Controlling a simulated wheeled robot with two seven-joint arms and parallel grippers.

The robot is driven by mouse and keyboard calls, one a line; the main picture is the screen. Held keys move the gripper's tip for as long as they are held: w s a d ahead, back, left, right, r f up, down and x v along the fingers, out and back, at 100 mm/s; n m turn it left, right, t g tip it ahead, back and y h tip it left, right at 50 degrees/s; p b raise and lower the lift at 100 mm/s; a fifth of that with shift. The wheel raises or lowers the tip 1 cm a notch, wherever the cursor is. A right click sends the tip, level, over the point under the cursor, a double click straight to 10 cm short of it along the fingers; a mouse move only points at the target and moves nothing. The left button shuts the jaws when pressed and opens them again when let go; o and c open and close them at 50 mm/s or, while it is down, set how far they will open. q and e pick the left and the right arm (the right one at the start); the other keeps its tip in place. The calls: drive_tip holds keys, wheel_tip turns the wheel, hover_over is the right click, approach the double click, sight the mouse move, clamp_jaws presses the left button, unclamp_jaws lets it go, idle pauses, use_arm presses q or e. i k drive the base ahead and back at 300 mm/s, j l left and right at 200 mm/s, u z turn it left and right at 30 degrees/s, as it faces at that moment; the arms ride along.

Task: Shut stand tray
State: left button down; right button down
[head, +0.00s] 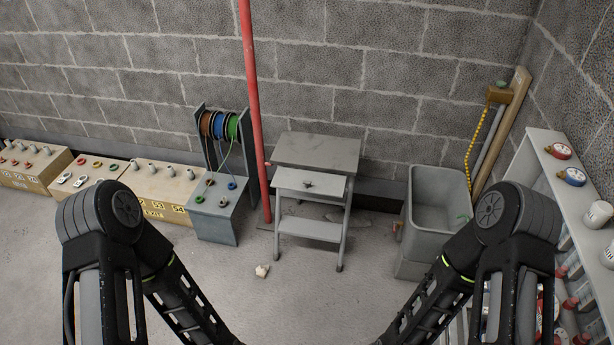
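The grey metal stand (330,148) stands near the block wall in the middle of the head view. Its tray (295,180) sticks out at the front, below the top plate, so it is pulled out. A small dark item, perhaps a handle or a loose part, shows on the tray near its middle. A lower shelf (310,229) is between the stand's legs. My two arms reach down out of the bottom of the picture, well short of the stand. Both grippers are outside the picture.
A red pole (253,110) rises just left of the stand. A cable reel rack (217,218) and wooden boxes (160,190) are further left. A grey bin (438,190) stands right, beside a white shelf unit (545,165). A small pale lump (262,271) lies on otherwise clear floor in front.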

sight(301, 180)
drive_tip(key=i+z, duration=0.25)
drive_tip(key=i, duration=0.2)
drive_tip(key=i+j+z, duration=0.1)
drive_tip(key=i+z, duration=0.15)
drive_tip(key=i, duration=0.25)
drive_tip(key=i+j+z, duration=0.3)
drive_tip(key=i, duration=0.15)
drive_tip(key=i+j+z, duration=0.25)
drive_tip(key=i, duration=0.15)
